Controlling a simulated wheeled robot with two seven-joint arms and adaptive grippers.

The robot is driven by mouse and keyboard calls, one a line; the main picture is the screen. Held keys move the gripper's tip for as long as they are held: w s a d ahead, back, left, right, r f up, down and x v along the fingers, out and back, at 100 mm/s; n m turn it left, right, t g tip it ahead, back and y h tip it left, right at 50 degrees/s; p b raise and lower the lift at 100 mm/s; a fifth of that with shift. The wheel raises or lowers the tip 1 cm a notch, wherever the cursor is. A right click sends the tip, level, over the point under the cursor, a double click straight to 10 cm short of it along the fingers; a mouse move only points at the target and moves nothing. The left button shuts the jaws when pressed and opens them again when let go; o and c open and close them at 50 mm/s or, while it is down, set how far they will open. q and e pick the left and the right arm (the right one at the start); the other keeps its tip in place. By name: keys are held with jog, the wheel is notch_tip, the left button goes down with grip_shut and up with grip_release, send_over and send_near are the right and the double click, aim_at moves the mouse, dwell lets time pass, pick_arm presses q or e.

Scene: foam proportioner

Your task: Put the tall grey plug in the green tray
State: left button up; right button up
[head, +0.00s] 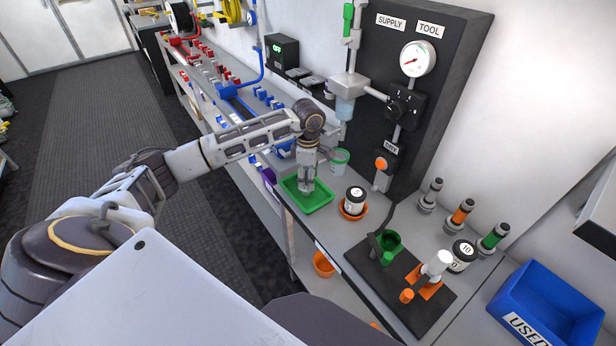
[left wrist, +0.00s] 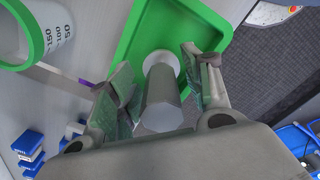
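The green tray (head: 304,197) lies on the bench, and it also shows in the left wrist view (left wrist: 196,15). The tall grey plug (left wrist: 162,98) is a plain grey cylinder with a wider pale end at the tray floor. It appears to stand upright inside the tray. My left gripper (head: 307,182) is directly over the tray, pointing down. In the left wrist view its fingers (left wrist: 160,80) are spread on either side of the plug, with a visible gap at each side. In the head view the fingers mostly hide the plug. My right gripper is not in view.
A clear green-rimmed cup (head: 340,161) stands behind the tray. A black-and-white jar in an orange dish (head: 352,214) is to its right. A black mat (head: 400,290) with fittings and a blue bin (head: 550,305) are further right. A tall dark panel (head: 440,100) rises behind.

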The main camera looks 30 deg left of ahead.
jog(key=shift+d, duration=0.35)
pick_arm(q)
jog(key=shift+r, duration=0.1)
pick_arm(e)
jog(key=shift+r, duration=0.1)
pick_arm(q)
jog(key=shift+r, duration=0.6)
notch_tip(320, 180, up, 6)
jog(key=shift+f, duration=0.1)
notch_tip(320, 180, up, 5)
jog(key=shift+f+b, duration=0.2)
jog(key=shift+b, duration=0.2)
jog(key=shift+r, duration=0.25)
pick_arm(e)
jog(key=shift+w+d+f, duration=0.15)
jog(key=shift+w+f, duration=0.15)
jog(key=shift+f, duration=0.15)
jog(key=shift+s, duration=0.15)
